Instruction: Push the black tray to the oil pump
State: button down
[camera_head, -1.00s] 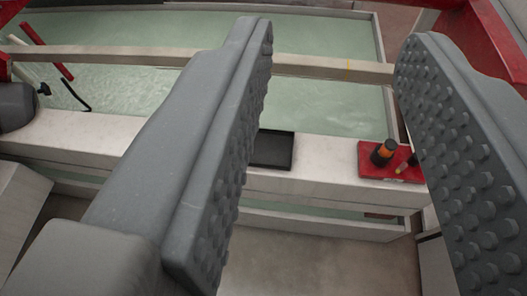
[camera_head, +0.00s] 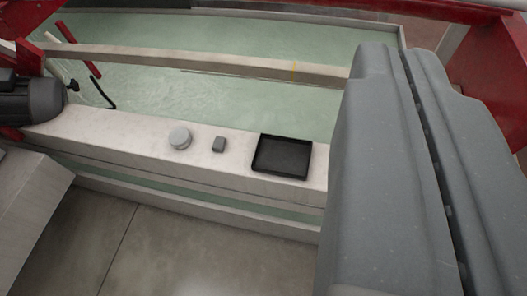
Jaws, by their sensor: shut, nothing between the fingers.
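The black tray (camera_head: 282,157), shallow and square, lies flat on the white ledge (camera_head: 110,130) in front of the water tank, right of the picture's middle. A dark grey motor-like unit (camera_head: 32,100), which looks like the oil pump, sits at the far left end of that ledge. My gripper (camera_head: 403,58) fills the right side, its two grey fingers pressed together and empty. It appears to the right of the tray and apart from it in the picture. It hides the ledge's right part.
A beam (camera_head: 210,62) crosses the tank (camera_head: 200,95) behind. Bare floor (camera_head: 190,250) lies in front.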

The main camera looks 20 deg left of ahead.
aim_at(278, 156)
jog(key=z, duration=0.05)
jog(key=i, duration=0.1)
jog(key=z, duration=2.85)
jog(key=k, duration=1.3)
jog(key=u, duration=2.35)
jog(key=i, duration=0.5)
jog(key=u, duration=0.05)
